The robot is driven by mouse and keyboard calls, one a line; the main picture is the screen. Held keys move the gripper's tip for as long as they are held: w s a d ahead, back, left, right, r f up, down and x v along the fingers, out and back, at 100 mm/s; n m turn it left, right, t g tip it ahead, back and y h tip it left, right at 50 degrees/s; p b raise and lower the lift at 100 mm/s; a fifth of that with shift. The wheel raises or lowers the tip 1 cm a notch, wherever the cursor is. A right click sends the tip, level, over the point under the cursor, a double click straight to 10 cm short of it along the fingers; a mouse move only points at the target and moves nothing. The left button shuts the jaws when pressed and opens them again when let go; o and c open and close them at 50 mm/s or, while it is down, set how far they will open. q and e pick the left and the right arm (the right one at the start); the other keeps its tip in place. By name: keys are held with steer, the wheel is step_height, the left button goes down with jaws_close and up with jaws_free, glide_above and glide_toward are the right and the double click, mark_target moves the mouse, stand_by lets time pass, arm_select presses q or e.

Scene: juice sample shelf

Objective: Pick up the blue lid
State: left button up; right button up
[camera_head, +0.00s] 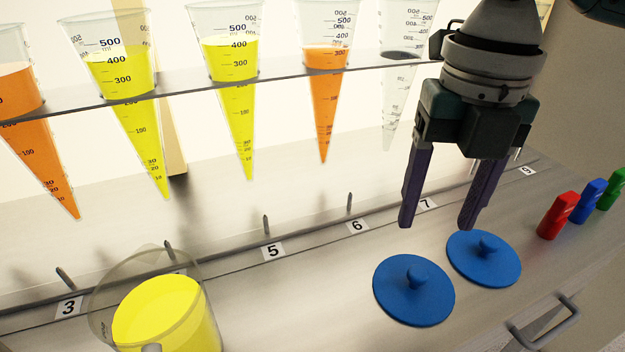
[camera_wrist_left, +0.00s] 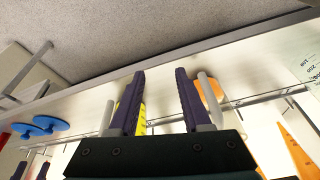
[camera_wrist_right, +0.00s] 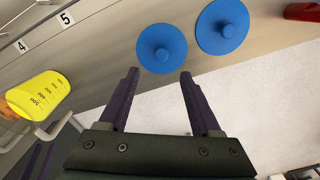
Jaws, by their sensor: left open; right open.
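Two round blue lids with knobs lie flat side by side on the metal counter. The nearer blue lid (camera_head: 412,296) and the farther blue lid (camera_head: 497,268) also show in the right wrist view, one just beyond the fingertips (camera_wrist_right: 152,58) and one to its right (camera_wrist_right: 212,40). My right gripper (camera_head: 436,225) is open and empty, pointing down above and behind the lids, touching neither. My left gripper (camera_wrist_left: 158,78) is open and empty in the left wrist view and is not in the head view. There, two blue lids (camera_wrist_left: 50,122) show small at the left.
A glass beaker with yellow liquid (camera_head: 160,312) stands at the front left. A shelf rack (camera_head: 285,72) holds several cones of orange or yellow liquid and one nearly empty one. Red (camera_head: 557,215), blue (camera_head: 587,202) and green (camera_head: 613,189) markers stand at the right. A handle (camera_head: 545,322) is at front right.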

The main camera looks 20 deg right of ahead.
mark_target(419, 271)
steer(key=shift+n, duration=0.4)
step_height(419, 271, down, 10)
steer(key=b, duration=0.3)
steer(key=shift+s+d+r, duration=0.1)
steer(key=shift+r, duration=0.1)
steer(key=shift+r, duration=0.1)
jaws_close()
